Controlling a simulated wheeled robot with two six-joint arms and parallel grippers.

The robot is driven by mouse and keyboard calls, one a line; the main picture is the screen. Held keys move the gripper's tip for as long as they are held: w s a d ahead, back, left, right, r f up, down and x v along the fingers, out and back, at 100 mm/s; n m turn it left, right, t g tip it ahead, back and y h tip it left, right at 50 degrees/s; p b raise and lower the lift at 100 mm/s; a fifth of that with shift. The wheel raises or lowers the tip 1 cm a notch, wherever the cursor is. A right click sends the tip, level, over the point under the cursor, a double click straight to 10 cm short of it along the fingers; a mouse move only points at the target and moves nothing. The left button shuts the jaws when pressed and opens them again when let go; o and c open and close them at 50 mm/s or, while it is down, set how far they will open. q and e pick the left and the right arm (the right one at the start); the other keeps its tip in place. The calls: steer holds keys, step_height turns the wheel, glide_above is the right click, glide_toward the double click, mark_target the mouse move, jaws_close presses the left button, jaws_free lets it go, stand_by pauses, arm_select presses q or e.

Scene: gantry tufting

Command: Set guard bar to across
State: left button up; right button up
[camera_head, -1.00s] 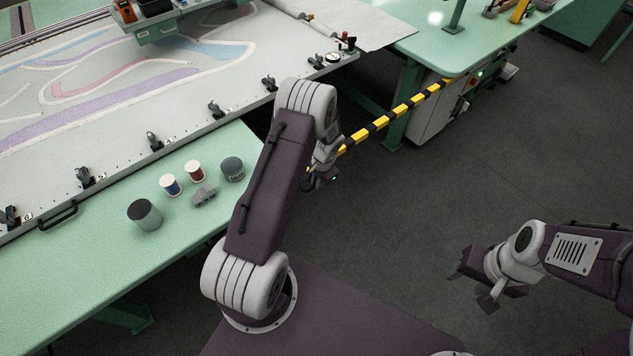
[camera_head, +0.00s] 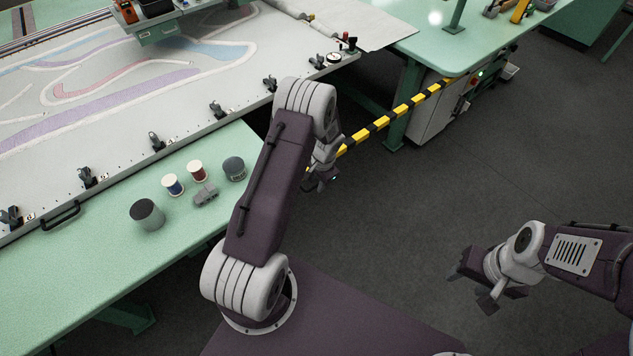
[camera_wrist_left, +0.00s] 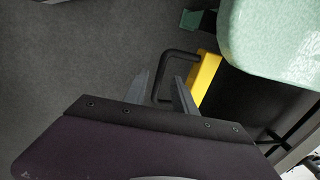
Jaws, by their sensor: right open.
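The guard bar (camera_head: 393,118) is a yellow and black striped bar. It slants across the gap from beside my left gripper up to the grey cabinet under the far green table. Its yellow end (camera_wrist_left: 204,76) shows in the left wrist view, with a black looped handle (camera_wrist_left: 158,72) beside it. My left gripper (camera_head: 321,182) is at the bar's near end, mostly hidden by my arm. In the wrist view its two fingers (camera_wrist_left: 160,84) are apart, with the handle between them; contact is unclear. My right gripper (camera_head: 472,286) is open and empty over the floor.
A green table (camera_head: 75,278) at left holds a grey pot (camera_head: 147,215), two thread spools, a dark canister (camera_head: 234,169) and a small grey block. The tufting frame (camera_head: 186,138) with black clamps lies behind. A grey cabinet (camera_head: 433,115) stands at the bar's far end. The right floor is clear.

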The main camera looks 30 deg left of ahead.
arm_select(q)
step_height(320, 180, up, 8)
steer(key=d, duration=0.1)
steer(key=shift+s+d+r, duration=0.15)
steer(key=shift+s+r, duration=0.1)
steer(key=shift+s, duration=0.1)
steer(key=s+d+r+t, duration=0.2)
steer(key=d+r, duration=0.3)
steer(key=r, duration=0.5)
steer(key=s+d+n+h, duration=0.1)
steer(key=s+d+n, duration=0.1)
steer(key=s, duration=0.5)
steer(key=s+d+n+g+h, duration=0.1)
steer(key=s+d+n, duration=0.1)
steer(key=s, duration=0.6)
steer(key=shift+s+f+n, duration=0.3)
